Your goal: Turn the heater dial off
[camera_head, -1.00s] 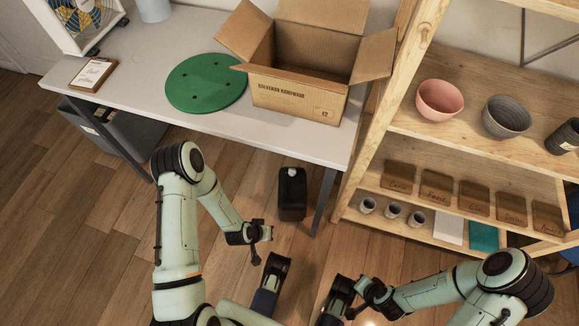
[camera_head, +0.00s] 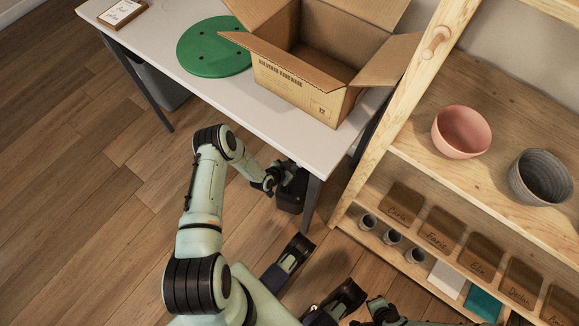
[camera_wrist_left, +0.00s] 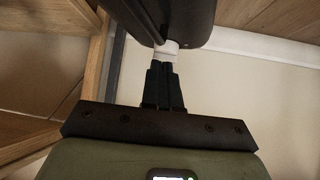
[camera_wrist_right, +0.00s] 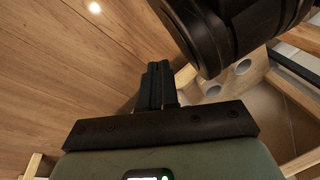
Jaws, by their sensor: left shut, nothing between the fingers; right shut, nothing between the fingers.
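A black upright box (camera_head: 291,197), which looks like the heater, stands on the floor by the table's front leg. My left gripper (camera_head: 279,174) is at its top and covers part of it. In the left wrist view the dark box (camera_wrist_left: 180,18) fills the top, with a small white knob (camera_wrist_left: 167,47), probably the dial. My left gripper (camera_wrist_left: 163,64) is shut and empty, its tips right at the knob; I cannot tell whether they touch. My right gripper (camera_wrist_right: 155,66) is shut and empty; it is low at the bottom edge of the head view.
The white table (camera_head: 148,58) overhangs close by, carrying a cardboard box (camera_head: 310,98) and a green disc (camera_head: 213,52). A wooden shelf (camera_head: 410,140) with bowls and cups stands to the right. The floor at the left is free.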

